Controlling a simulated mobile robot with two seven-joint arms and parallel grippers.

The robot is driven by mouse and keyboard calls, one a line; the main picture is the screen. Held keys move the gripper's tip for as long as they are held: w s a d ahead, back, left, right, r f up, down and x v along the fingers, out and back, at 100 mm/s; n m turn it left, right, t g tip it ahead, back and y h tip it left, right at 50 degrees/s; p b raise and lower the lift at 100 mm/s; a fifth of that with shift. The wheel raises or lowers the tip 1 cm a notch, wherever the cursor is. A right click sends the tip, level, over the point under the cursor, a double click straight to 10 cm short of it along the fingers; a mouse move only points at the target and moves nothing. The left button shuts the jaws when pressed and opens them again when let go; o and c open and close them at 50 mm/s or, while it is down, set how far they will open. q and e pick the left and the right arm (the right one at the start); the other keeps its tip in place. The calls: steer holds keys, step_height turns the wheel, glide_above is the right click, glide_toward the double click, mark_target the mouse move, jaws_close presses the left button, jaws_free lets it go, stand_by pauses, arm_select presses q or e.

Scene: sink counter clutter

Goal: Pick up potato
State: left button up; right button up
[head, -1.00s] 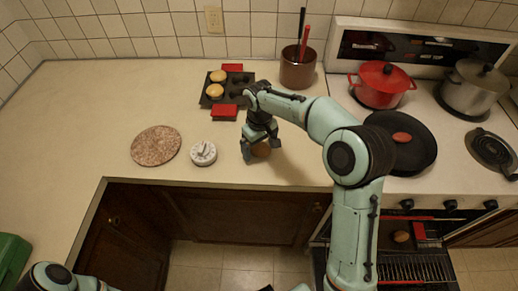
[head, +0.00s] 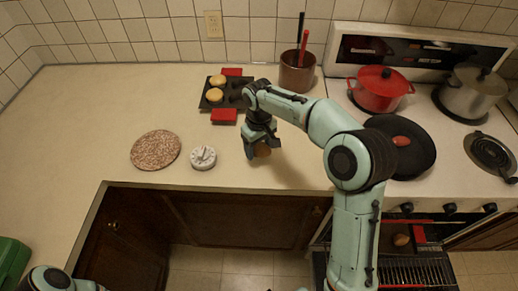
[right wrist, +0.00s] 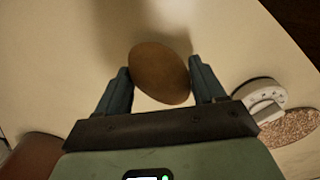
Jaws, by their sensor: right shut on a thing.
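The potato (head: 263,149) is a brown oval at the counter's front part, partly hidden by my right gripper in the head view. My right gripper (head: 262,154) points down at it. In the right wrist view the potato (right wrist: 160,73) sits between the two fingers of the gripper (right wrist: 160,82), which is shut on it. Whether the potato touches the counter is hard to tell. My left gripper is not in view; only part of the left arm shows at the bottom left.
A white dial timer (head: 203,157) and a round speckled board (head: 156,150) lie left of the gripper. The stove holds a red pot (head: 380,92) and black pan (head: 416,158).

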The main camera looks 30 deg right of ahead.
mark_target(259, 145)
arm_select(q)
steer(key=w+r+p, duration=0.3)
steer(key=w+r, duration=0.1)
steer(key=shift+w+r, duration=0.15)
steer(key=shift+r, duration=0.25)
arm_select(e)
step_height(259, 145, up, 18)
